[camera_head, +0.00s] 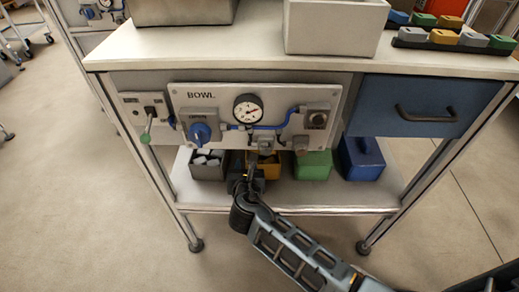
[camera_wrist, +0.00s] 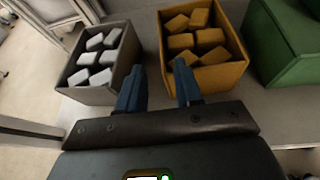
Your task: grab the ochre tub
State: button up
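The ochre tub (camera_wrist: 222,77) is an open box with several ochre blocks inside, in the upper middle right of the wrist view. In the head view the ochre tub (camera_head: 270,169) stands on the lower shelf, partly hidden by my gripper. My gripper (camera_wrist: 158,80) is open, its two dark blue fingers apart with nothing between them. The left finger points at the gap between the grey tub and the ochre tub; the right finger lies in front of the ochre tub's near wall. In the head view my gripper (camera_head: 255,165) reaches in at the shelf's front.
On the shelf (camera_head: 300,197), a grey tub (camera_wrist: 85,93) with pale blocks stands left of the ochre tub. A green tub (camera_wrist: 285,50) and a blue tub (camera_head: 361,160) stand to the right. The gauge panel (camera_head: 215,98) and blue drawer (camera_head: 425,107) overhang the shelf.

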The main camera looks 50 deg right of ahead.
jog(key=b+x, duration=0.1)
jog(key=x, duration=0.2)
jog(key=b+x, duration=0.1)
jog(key=x, duration=0.2)
jog(key=r+x, duration=0.1)
jog(key=x, duration=0.2)
jog(key=shift+d+b, duration=0.25)
jog(key=shift+b, duration=0.15)
jog(key=shift+r, duration=0.1)
grip_shut()
dwell(0.9)
